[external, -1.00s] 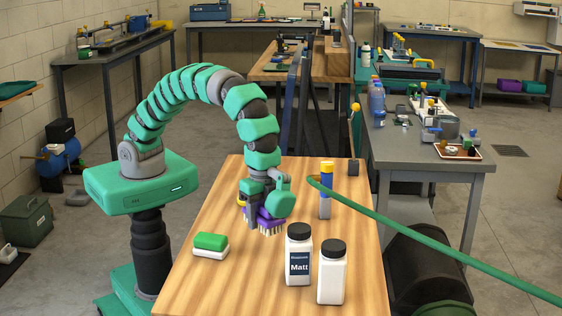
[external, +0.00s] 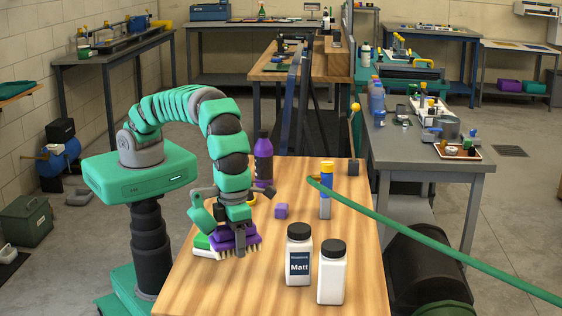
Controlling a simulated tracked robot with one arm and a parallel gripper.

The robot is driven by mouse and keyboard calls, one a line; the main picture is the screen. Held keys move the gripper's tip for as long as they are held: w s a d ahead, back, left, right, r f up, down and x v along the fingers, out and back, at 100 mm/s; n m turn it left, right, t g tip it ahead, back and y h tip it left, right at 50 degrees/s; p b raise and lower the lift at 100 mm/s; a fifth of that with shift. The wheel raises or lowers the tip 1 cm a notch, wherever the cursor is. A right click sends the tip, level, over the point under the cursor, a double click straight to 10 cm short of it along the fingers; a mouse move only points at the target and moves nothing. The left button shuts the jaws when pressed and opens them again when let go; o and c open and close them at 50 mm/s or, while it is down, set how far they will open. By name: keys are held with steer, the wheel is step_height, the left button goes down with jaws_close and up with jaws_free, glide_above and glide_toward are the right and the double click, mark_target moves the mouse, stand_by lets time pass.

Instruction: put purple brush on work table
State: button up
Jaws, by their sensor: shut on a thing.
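The purple brush (external: 222,241) has pale bristles facing down. My gripper (external: 238,242) is shut on it from above, over the near left part of the wooden work table (external: 345,211). The brush is low, close to the tabletop; I cannot tell if the bristles touch it.
Two white bottles with black caps, a labelled one (external: 299,255) and a plain one (external: 332,272), stand to the right. A purple cube (external: 281,211), a dark purple bottle (external: 263,160) and a yellow-and-blue item (external: 326,188) stand farther back. A green hose (external: 400,228) crosses the right side.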

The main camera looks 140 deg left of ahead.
mark_target(222, 231)
steer(key=d+m, duration=0.1)
steer(key=m, duration=0.1)
steer(key=d+m, duration=0.1)
steer(key=d+m+p, duration=0.1)
steer(key=m, duration=0.1)
steer(key=shift+w+d+m, duration=0.2)
steer(key=shift+d+m, duration=0.05)
steer(key=shift+m, duration=0.05)
steer(key=shift+f, duration=0.15)
step_height(222, 231, down, 10)
steer(key=shift+r+b, duration=0.1)
steer(key=shift+b, duration=0.4)
steer(key=o, duration=1)
steer(key=shift+o, duration=0.2)
steer(key=shift+r, duration=0.1)
step_height(222, 231, up, 12)
steer(key=shift+p, duration=0.5)
